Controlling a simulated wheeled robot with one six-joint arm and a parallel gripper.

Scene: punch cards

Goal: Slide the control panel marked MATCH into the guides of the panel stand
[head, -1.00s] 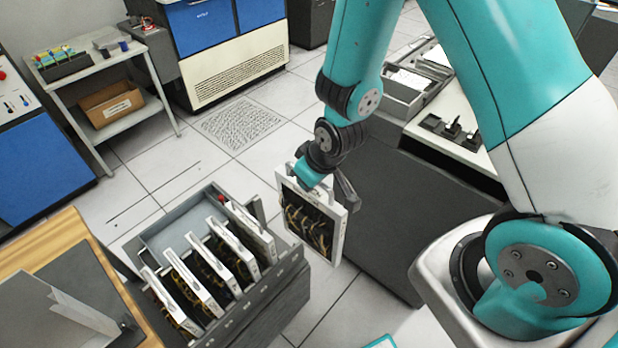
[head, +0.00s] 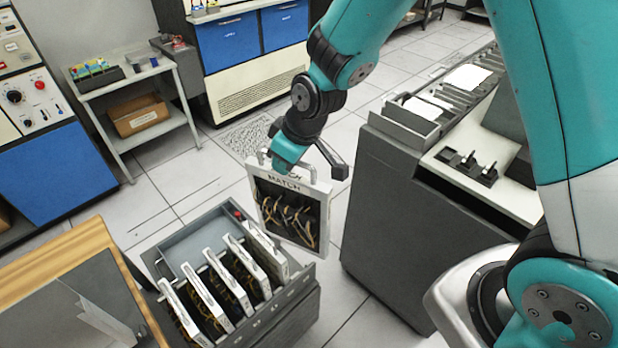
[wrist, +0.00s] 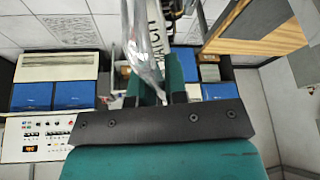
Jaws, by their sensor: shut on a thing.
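The MATCH control panel (head: 262,213) is a white-framed panel with looped wires on its dark face and its name along the top edge. My gripper (head: 287,166) is shut on its top handle and holds it upright in the air, behind and right of the panel rack. In the wrist view, the handle (wrist: 143,45) and part of the lettered edge (wrist: 155,15) show between the jaws. A grey angled piece (head: 100,318) on the wooden table at lower left may be the panel stand; it is cut by the frame edge, and I cannot make out guides.
A grey rack (head: 190,243) holds several other upright panels below the held one. A dark grey card machine (head: 390,215) stands close to the right. A white cart (head: 150,140) with a cardboard box is at back left. Open floor lies between cart and rack.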

